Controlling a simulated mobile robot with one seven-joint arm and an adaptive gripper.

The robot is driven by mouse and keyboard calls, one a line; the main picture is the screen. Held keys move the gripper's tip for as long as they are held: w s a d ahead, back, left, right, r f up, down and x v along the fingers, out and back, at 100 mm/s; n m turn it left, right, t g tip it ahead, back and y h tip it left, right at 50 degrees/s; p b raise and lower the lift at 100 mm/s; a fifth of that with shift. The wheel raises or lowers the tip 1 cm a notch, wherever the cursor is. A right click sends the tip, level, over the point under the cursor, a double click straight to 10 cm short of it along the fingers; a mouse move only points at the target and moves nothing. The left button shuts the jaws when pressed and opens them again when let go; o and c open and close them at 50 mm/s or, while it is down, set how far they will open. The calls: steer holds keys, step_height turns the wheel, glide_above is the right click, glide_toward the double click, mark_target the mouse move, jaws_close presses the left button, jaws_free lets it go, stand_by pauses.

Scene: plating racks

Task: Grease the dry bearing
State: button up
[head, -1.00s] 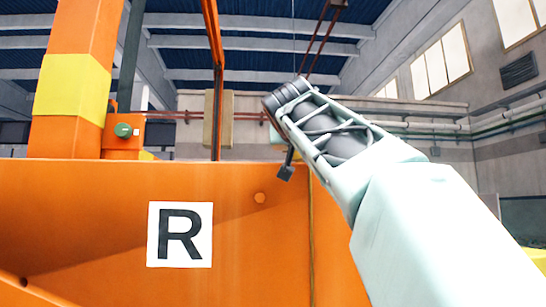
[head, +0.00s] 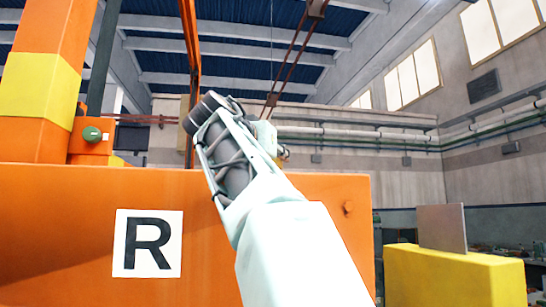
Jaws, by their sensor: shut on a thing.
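No bearing and no grease tool can be made out in the head view. My arm rises from the bottom middle in front of an orange machine body (head: 60,215) with a white R plate (head: 148,243). The arm's far end and my gripper's fingers do not show; a small pale part with a yellowish tip (head: 282,152) peeks out behind the arm, and I cannot tell what it is.
An orange post with a yellow band (head: 40,88) stands at left, beside a box with a green round button (head: 92,134). A yellow block (head: 450,277) with an upright grey panel (head: 442,228) stands at lower right. Pipes run along the back wall.

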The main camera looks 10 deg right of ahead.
steer(key=shift+f, duration=0.15)
steer(key=o, duration=1.2)
steer(key=v, duration=1.2)
steer(key=shift+d, duration=0.1)
